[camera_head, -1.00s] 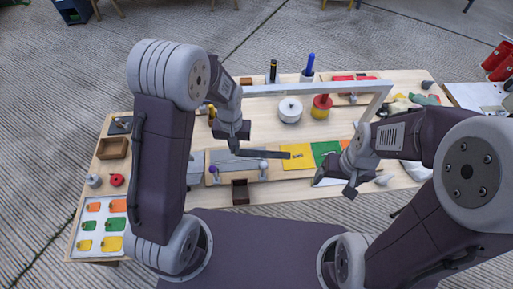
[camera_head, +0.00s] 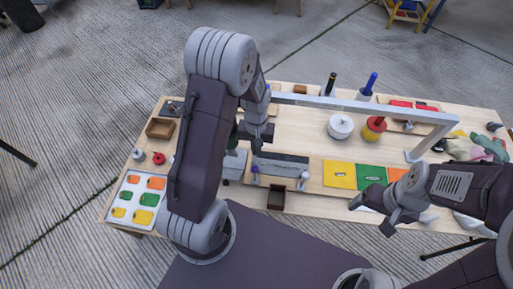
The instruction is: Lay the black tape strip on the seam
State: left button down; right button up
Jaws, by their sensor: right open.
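The black tape strip (camera_head: 284,158) shows as a thin dark bar along the far edge of a grey panel (camera_head: 282,169) at the middle of the table. My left gripper (camera_head: 257,147) is at the strip's left end and appears shut on it. The strip runs right from the fingers, roughly in line with the panel's length. I cannot tell whether it touches the panel, and the seam itself is not distinct. My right gripper (camera_head: 371,214) is open and empty near the table's front edge, right of the panel.
Yellow (camera_head: 339,175) and green (camera_head: 371,174) cards lie right of the panel. A small dark box (camera_head: 276,197) is in front of it. A grey frame bar (camera_head: 360,103) spans behind. A white pot (camera_head: 340,126) and red-yellow pot (camera_head: 374,128) stand at the back.

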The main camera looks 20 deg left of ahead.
pick_arm(q)
notch_tip(320, 180, down, 6)
jog(key=b, duration=0.3)
jog(key=shift+r, duration=0.25)
jog(key=shift+f+b, duration=0.35)
jog(key=shift+f, duration=0.05)
jog(key=shift+f, duration=0.2)
jog(key=shift+p, duration=0.3)
dwell(0.3)
jog(key=c, duration=1.6)
grip_release()
jog(key=shift+o, duration=0.2)
